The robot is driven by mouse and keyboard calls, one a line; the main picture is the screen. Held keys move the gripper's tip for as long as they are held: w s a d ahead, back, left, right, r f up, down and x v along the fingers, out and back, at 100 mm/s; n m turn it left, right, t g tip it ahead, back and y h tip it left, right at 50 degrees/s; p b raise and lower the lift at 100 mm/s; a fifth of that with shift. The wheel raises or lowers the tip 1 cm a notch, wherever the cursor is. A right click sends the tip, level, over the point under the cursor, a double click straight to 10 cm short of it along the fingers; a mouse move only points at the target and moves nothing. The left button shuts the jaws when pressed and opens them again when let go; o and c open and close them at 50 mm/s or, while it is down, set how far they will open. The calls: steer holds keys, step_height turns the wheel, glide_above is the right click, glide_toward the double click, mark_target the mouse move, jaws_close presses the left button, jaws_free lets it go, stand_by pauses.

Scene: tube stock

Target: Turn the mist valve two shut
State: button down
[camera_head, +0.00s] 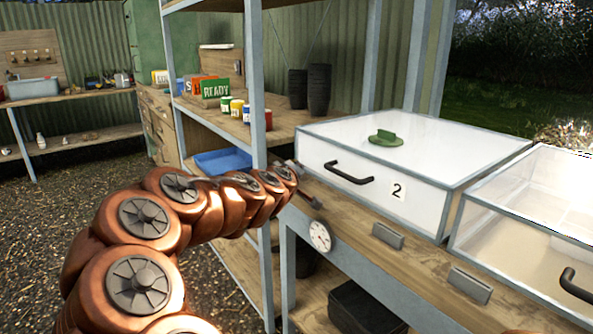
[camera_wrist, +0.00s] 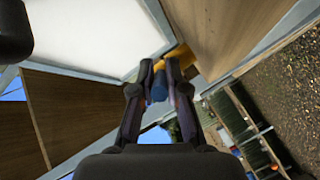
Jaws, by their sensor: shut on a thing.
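My gripper (camera_wrist: 158,70) is shut on a small blue handle (camera_wrist: 159,88) that shows between its two fingers in the wrist view. A yellow part (camera_wrist: 180,56) sits just behind the handle, beside the bench's wooden edge; I take these for the mist valve. In the head view my gripper (camera_head: 309,199) is at the left front corner of the white propagation box marked 2 (camera_head: 385,162), at bench height. The valve cannot be made out there, and its exact turn angle is unclear.
The box has a black front handle (camera_head: 349,173) and a green knob (camera_head: 385,138) on its lid. A round gauge (camera_head: 319,235) hangs on the bench front. A shelf post (camera_head: 257,90) stands close to my arm. Another clear box (camera_head: 540,215) is at right.

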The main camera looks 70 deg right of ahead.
steer(key=shift+s+r, duration=0.1)
steer(key=c, duration=1.2)
jaws_free()
steer(key=shift+v, duration=6)
